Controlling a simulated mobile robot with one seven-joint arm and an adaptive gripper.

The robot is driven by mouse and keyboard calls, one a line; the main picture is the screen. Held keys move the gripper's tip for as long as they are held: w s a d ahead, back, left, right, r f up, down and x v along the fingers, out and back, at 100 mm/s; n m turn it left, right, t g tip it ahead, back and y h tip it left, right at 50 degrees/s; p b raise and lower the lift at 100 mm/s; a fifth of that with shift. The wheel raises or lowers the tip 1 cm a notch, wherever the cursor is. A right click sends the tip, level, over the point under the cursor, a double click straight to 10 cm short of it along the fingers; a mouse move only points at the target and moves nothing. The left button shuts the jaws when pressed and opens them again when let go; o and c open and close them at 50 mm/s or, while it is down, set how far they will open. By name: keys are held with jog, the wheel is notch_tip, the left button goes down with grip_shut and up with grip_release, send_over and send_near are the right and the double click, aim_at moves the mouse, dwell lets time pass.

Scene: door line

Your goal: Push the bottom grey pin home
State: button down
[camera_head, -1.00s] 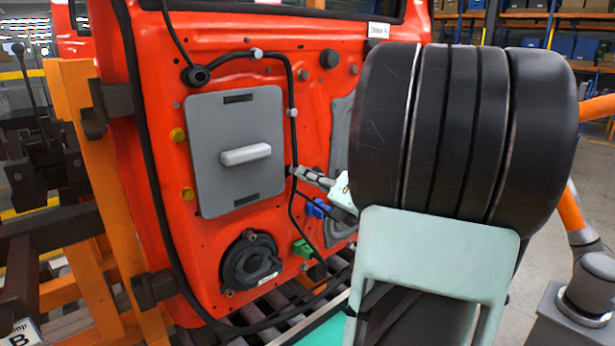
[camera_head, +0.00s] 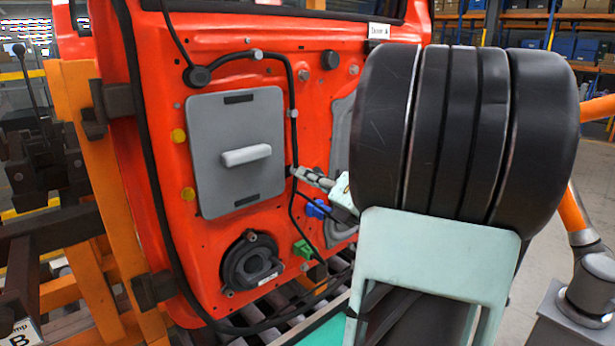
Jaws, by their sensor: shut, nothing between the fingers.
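The orange-red door panel (camera_head: 215,75) stands in front of me with a black cable (camera_head: 296,140) clipped down its right part. Two light grey pins show on that cable, one at the top (camera_head: 257,55) and one lower on its vertical run (camera_head: 292,113). My gripper (camera_head: 294,172) is shut and empty, its tip at or very near the cable below these pins. A bottom grey pin is not clearly visible; the fingertips may cover it. I cannot tell whether the tip touches it.
A grey plate with a pale handle (camera_head: 246,155) is left of the gripper. A blue clip (camera_head: 317,208), a green clip (camera_head: 303,249) and a black round speaker (camera_head: 252,262) lie below. My large dark arm hides the door's right side.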

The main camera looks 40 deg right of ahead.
jog(key=shift+w, duration=0.7)
dwell(0.4)
jog(key=s+p, duration=0.1)
jog(key=s, duration=0.6)
jog(key=shift+d, duration=0.25)
